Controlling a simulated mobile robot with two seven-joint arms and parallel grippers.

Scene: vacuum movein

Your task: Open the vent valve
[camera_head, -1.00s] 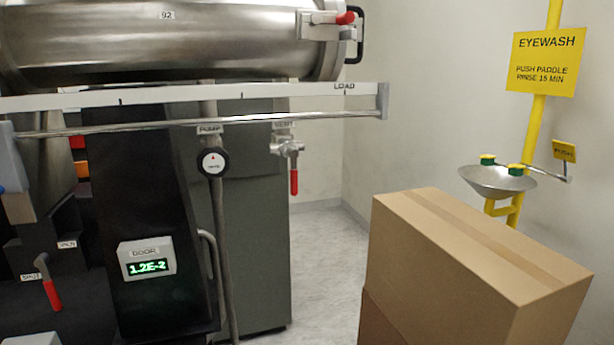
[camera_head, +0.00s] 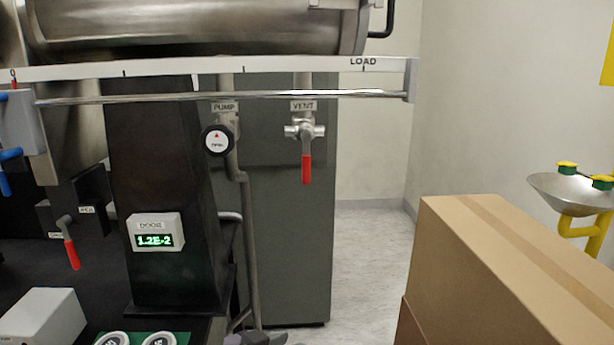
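The vent valve (camera_head: 306,131) is a metal fitting under the VENT label (camera_head: 303,106), below the steel rail. Its red-gripped lever (camera_head: 306,169) hangs straight down. To its left is the PUMP label (camera_head: 224,107) with a round black-and-white knob (camera_head: 218,141) below it. A grey DOOR readout (camera_head: 155,232) shows 1.2E-2 in green.
A steel rail (camera_head: 330,95) crosses in front above the valve, under the large steel chamber (camera_head: 200,27). A cardboard box (camera_head: 500,270) stands at the lower right, with an eyewash bowl (camera_head: 570,190) behind. Clear floor (camera_head: 370,260) shows between cabinet and box. Another red lever (camera_head: 71,252) is at left.

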